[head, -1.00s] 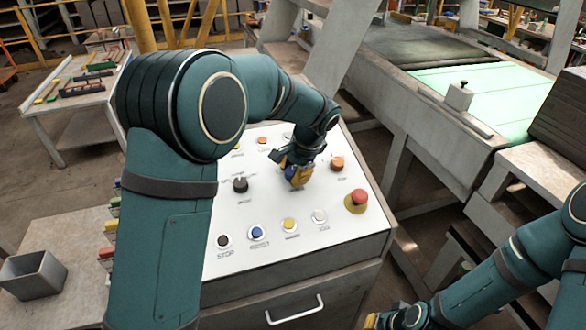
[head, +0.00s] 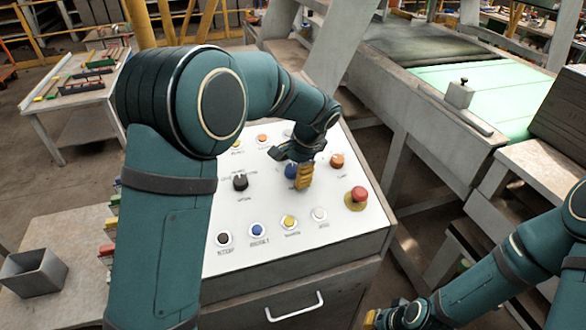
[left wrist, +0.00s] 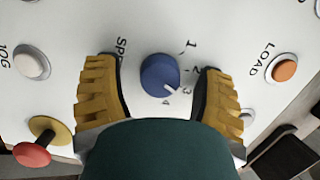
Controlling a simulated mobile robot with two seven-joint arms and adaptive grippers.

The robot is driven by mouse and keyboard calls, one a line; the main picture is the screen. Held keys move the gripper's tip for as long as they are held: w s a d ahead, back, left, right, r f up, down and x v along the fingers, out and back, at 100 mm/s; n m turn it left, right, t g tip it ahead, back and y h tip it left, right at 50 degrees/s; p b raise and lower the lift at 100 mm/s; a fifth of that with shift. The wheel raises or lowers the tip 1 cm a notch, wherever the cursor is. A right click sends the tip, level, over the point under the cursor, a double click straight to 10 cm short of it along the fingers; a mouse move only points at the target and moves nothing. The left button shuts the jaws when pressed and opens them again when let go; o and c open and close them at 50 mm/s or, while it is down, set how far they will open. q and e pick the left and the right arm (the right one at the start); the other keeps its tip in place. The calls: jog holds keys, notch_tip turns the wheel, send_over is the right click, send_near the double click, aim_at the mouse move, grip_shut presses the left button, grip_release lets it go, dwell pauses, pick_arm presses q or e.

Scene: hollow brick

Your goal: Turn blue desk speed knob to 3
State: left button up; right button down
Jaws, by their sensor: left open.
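The blue speed knob (left wrist: 160,75) sits on the white panel between my left gripper's fingers in the left wrist view. In the head view the knob (head: 291,170) shows beside a yellow finger. My left gripper (head: 300,172) is open, with its yellow fingers (left wrist: 155,92) apart on both sides of the knob and visible gaps. My right gripper (head: 388,319) is at the bottom edge, away from the panel; its opening is unclear.
The panel (head: 275,205) carries a black knob (head: 240,182), an orange LOAD button (left wrist: 285,70), a red mushroom button (head: 358,194) and a row of several buttons along its front. A grey bin (head: 35,272) stands at the left.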

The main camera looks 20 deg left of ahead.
pick_arm(q)
jog(key=v, duration=1.2)
